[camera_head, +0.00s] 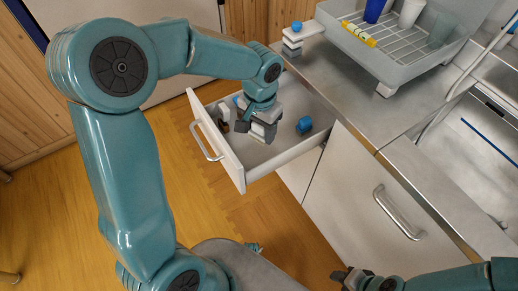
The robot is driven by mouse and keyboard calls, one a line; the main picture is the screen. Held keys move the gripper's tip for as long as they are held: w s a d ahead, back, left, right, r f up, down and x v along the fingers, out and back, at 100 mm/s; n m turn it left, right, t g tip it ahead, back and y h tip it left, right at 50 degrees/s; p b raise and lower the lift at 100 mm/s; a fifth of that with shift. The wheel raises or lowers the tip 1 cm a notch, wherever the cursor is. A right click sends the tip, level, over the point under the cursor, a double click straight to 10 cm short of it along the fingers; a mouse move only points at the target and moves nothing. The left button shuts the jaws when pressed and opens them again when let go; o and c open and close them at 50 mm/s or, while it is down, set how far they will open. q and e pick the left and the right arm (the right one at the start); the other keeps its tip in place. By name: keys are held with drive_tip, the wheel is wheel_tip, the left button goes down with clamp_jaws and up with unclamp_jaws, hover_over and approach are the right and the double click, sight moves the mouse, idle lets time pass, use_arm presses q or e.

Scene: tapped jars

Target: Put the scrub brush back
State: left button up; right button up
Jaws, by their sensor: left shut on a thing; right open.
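My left gripper (262,135) reaches down into the open drawer (288,154). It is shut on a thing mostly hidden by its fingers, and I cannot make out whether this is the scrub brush. A blue object (304,125) lies in the drawer to the right of this gripper, apart from it. A small white and dark object (223,112) and a bit of blue show to its left, partly hidden. My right gripper (350,276) is open at the bottom edge, away from the drawer and partly cut off.
The drawer front with its handle (206,141) stands out over the wooden floor. On the steel counter (345,98) a grey dish rack (385,62) holds a blue cup, a white cup, a glass and a yellow item. A white piece with a blue top (297,27) stands beside it.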

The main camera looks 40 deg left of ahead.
sight(259, 155)
use_arm(q)
wheel_tip(259, 155, down, 9)
drive_tip(key=shift+a+r+b, duration=0.1)
drive_tip(key=shift+b, duration=0.5)
drive_tip(key=shift+r, duration=0.1)
drive_tip(key=o, duration=0.7)
drive_tip(key=shift+f, duration=0.2)
drive_tip(key=shift+c, duration=0.2)
drive_tip(key=shift+r, duration=0.2)
drive_tip(key=shift+r, duration=0.3)
wheel_tip(259, 155, up, 11)
drive_tip(key=shift+r+p, duration=0.2)
drive_tip(key=shift+p, duration=0.9)
